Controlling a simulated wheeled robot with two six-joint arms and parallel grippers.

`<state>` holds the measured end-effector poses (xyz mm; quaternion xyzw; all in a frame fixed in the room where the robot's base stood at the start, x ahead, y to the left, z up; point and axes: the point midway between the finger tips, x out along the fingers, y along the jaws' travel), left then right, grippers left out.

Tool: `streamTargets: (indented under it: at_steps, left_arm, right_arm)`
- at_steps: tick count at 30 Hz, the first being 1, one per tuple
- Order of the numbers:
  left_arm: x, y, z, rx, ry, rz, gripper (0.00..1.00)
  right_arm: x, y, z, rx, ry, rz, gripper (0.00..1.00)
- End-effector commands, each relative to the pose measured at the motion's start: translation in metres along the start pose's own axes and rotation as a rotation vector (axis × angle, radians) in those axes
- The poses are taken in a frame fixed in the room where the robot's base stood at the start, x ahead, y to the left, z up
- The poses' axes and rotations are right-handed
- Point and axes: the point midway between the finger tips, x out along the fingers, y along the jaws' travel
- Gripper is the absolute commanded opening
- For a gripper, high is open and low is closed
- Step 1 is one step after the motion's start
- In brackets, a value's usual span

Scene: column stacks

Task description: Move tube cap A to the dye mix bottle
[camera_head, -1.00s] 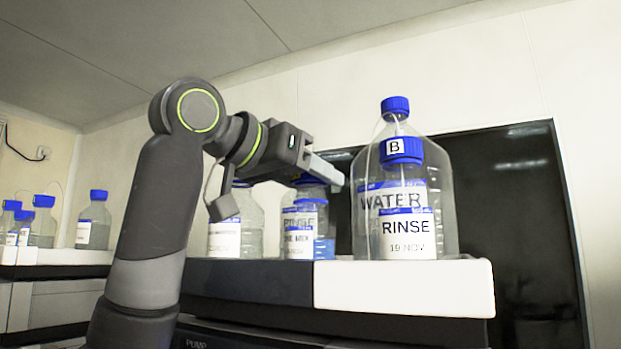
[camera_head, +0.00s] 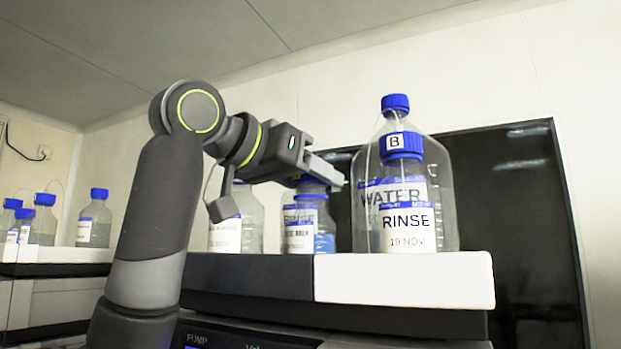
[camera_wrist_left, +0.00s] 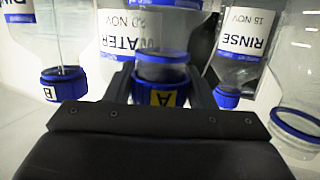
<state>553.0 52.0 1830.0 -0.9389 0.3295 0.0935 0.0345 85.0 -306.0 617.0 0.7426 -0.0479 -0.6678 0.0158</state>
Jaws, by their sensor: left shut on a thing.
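My left gripper (camera_head: 335,180) is shut on blue tube cap A (camera_wrist_left: 160,92), which shows its yellow letter tag between the fingers in the left wrist view. In the head view the gripper is level with the top of a bottle with blue liquid (camera_head: 325,242), probably the dye mix bottle; its label is too blurred to read surely. A blue part (camera_head: 311,187) shows just under the fingers. I cannot tell whether cap A touches a bottle neck. My right gripper is out of view.
The WATER bottle and the RINSE bottle (camera_head: 408,228) overlap to the right, near cap B (camera_head: 402,143). Another clear bottle (camera_head: 245,222) stands left. All stand on a black and white tray (camera_head: 403,279). More bottles (camera_head: 94,220) stand far left. An open clear vessel (camera_wrist_left: 297,125) shows at the right wrist-view edge.

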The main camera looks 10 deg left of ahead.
Motion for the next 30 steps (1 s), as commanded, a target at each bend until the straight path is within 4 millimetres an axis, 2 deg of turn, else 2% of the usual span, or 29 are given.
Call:
streamTargets:
  at_steps: [30]
  left_arm:
    - [0.0023,0.0001,0.0102,0.000,0.000,0.000,0.28]
  right_arm:
    - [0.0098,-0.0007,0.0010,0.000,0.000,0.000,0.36]
